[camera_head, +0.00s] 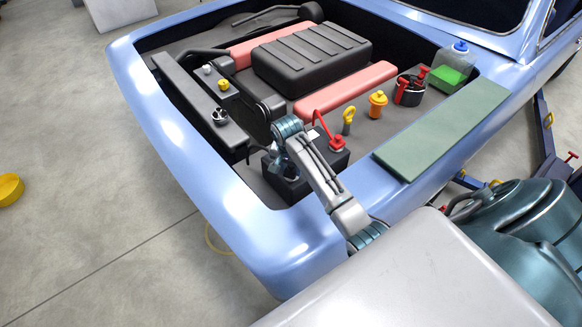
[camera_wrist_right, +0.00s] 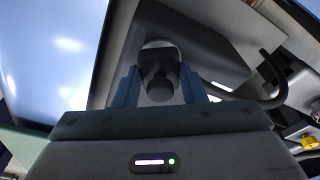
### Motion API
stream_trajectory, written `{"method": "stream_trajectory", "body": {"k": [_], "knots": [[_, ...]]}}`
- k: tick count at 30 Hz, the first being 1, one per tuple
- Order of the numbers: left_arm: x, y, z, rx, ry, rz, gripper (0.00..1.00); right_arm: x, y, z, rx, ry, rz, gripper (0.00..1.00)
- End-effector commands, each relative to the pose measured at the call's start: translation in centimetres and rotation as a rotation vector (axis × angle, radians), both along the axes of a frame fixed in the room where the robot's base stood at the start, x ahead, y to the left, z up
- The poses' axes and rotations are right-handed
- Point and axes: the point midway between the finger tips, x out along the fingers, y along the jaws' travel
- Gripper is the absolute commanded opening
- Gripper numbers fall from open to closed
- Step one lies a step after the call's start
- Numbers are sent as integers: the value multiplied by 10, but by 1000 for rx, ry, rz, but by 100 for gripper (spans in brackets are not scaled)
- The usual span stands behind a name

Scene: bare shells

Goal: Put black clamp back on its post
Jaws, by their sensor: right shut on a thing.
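My right gripper (camera_head: 275,158) reaches over the near edge of the engine bay, at the left part of the black battery (camera_head: 287,187). In the right wrist view its two fingers (camera_wrist_right: 160,88) are shut on a dark grey rounded piece, which I take to be the black clamp (camera_wrist_right: 160,90). In the head view the clamp is mostly hidden by the gripper. The clamp's post is hidden behind my gripper and wrist, so I cannot tell whether they touch. The red clamp (camera_head: 337,144) sits on the battery's right part with its red cable. My left gripper is not in view.
A yellow-handled dipstick (camera_head: 348,115), an orange-yellow cap (camera_head: 378,99), a dark pot with red tools (camera_head: 410,90) and a green-fluid bottle (camera_head: 455,65) stand right of the battery. A green mat (camera_head: 445,130) covers the fender. A black cable (camera_wrist_right: 275,80) curves beside my right gripper.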

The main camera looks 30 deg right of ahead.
Motion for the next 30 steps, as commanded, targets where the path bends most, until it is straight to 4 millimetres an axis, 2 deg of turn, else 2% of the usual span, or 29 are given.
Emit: {"method": "stream_trajectory", "body": {"k": [8, 9, 12, 13, 19, 22, 23, 30], "knots": [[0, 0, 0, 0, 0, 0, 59, 0, 0, 0, 0, 0, 0, 15], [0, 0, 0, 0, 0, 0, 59, 0, 0, 0, 0, 0, 0, 39], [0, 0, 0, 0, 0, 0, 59, 0, 0, 0, 0, 0, 0, 59], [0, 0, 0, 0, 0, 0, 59, 0, 0, 0, 0, 0, 0, 63], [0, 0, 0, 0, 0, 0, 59, 0, 0, 0, 0, 0, 0, 63], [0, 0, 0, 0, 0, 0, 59, 0, 0, 0, 0, 0, 0, 82], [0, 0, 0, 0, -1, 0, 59, 0, 0, 0, 0, 0, 0, 85], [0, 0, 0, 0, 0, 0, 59, 0, 0, 0, 0, 0, 0, 85]]}}
